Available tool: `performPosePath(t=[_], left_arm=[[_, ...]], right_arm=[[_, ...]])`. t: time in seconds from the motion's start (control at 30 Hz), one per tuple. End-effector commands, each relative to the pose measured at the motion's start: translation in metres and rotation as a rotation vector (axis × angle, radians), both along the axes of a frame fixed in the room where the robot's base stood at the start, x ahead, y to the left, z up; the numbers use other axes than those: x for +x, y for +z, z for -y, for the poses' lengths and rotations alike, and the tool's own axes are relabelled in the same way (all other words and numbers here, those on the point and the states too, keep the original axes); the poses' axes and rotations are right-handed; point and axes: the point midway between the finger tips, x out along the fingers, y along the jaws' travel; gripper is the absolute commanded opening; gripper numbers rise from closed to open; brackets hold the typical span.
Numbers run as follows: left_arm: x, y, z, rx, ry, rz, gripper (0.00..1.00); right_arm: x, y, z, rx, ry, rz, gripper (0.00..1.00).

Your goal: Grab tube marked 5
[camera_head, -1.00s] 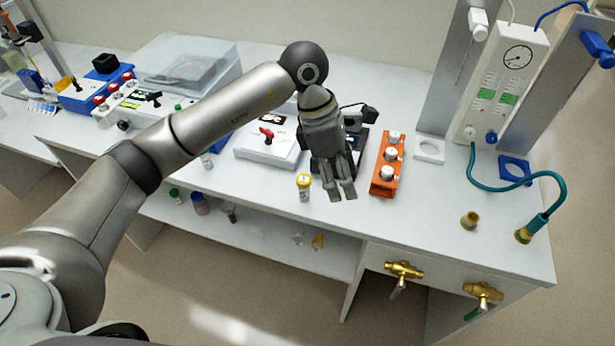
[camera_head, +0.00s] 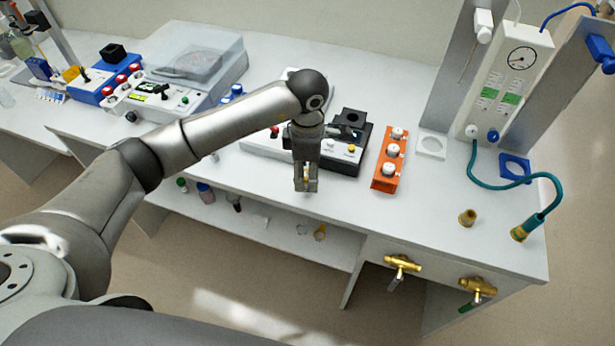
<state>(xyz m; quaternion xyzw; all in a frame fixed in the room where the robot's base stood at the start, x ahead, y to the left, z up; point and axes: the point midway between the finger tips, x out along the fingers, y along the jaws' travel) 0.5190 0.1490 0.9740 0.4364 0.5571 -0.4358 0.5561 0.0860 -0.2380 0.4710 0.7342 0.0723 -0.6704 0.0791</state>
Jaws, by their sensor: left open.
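A small yellow-capped tube (camera_head: 307,175) stands near the front edge of the bench. Only a bit of yellow shows between the fingers of my left gripper (camera_head: 306,188). The gripper points down over it with its jaws open, one finger on either side as seen from here. I cannot tell whether they touch it, and any number on it is hidden. My right gripper is not in view.
An orange rack (camera_head: 378,183) with three white-capped items stands to the right. A black device (camera_head: 350,162) is close behind the gripper. A brass fitting (camera_head: 467,217) and teal hose (camera_head: 500,190) lie further right. Brass valves (camera_head: 402,265) stick out below the bench front.

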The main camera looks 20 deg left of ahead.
Motion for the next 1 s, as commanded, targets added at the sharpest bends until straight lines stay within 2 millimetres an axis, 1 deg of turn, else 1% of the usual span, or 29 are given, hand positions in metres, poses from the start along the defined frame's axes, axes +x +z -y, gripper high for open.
performPosePath(t=[0.03,0.17,0.4,0.77,1.0], left_arm=[[-0.001,-0.006,0.001,-0.001,0.000,-0.005,0.56],[0.000,-0.017,0.001,-0.001,-0.001,-0.002,0.56],[0.000,-0.019,0.001,-0.001,-0.001,0.000,0.56],[0.000,-0.019,0.000,-0.001,-0.001,0.000,0.09],[0.000,-0.019,0.000,-0.001,-0.001,0.001,0.09]], right_arm=[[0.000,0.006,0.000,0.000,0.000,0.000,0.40],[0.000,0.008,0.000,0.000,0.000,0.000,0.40],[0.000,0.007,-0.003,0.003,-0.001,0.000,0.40],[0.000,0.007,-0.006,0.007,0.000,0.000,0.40],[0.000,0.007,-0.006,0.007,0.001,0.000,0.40]])
